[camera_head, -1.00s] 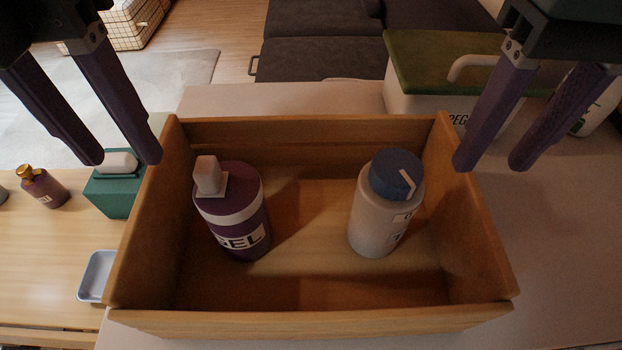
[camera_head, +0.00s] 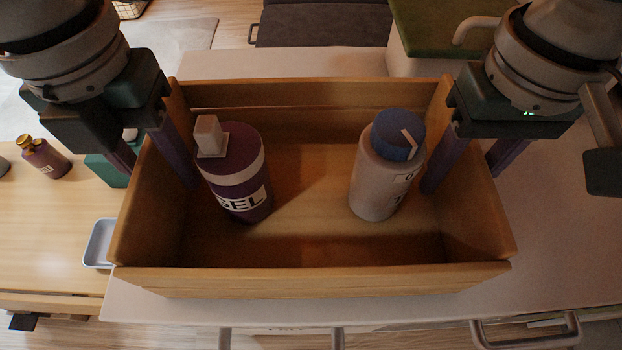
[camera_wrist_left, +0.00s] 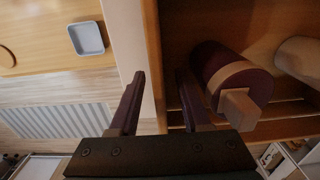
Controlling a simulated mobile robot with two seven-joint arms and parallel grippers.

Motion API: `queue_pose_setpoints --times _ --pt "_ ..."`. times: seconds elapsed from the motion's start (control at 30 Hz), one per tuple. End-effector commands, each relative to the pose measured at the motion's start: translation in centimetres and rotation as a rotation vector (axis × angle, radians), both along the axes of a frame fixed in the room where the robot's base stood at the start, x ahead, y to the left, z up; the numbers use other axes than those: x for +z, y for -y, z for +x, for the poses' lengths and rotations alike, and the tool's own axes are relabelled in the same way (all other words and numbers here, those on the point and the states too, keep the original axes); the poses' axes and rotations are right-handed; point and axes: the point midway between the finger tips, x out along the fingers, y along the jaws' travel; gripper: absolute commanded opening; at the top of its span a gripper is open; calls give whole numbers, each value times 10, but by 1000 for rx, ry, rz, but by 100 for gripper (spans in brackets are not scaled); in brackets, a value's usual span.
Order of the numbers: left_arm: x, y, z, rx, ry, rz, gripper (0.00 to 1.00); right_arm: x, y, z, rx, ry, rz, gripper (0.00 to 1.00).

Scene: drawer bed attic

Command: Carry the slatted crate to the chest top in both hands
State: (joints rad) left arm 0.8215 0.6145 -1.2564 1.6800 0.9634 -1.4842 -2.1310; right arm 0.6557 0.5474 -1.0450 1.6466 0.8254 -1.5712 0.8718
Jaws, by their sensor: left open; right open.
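The wooden slatted crate (camera_head: 310,281) stands on a pale surface, the chest top by its look (camera_head: 400,306). Inside it are a purple bottle (camera_head: 238,190) marked GEL at the left and a pale bottle with a blue cap (camera_head: 377,180) at the right. My left gripper (camera_head: 158,172) is open, its fingers on either side of the crate's left wall. In the left wrist view the fingers (camera_wrist_left: 160,90) straddle that wall (camera_wrist_left: 152,55). My right gripper (camera_head: 462,178) is open, its fingers on either side of the right wall. Both fingertips are partly hidden.
A green-topped white container (camera_head: 450,35) stands behind the crate at the right. At the left, a lower wooden table (camera_head: 50,225) holds a small purple bottle (camera_head: 44,158), a green box (camera_head: 106,168) and a blue-grey tray (camera_head: 99,243). The pale surface right of the crate is clear.

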Motion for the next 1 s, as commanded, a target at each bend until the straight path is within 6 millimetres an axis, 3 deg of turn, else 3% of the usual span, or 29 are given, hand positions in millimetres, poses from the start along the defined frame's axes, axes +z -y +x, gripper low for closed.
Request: queue_pose_setpoints --times 0.37,0.8,1.0 --pt "-6 0 0 -1 0 1 48 -6 0 0 0 0 -1 48" --pt "-6 0 0 0 0 1 0 -5 0 0 0 1 0 0" --pt "-5 0 0 0 0 1 0 -5 0 0 0 1 0 0"
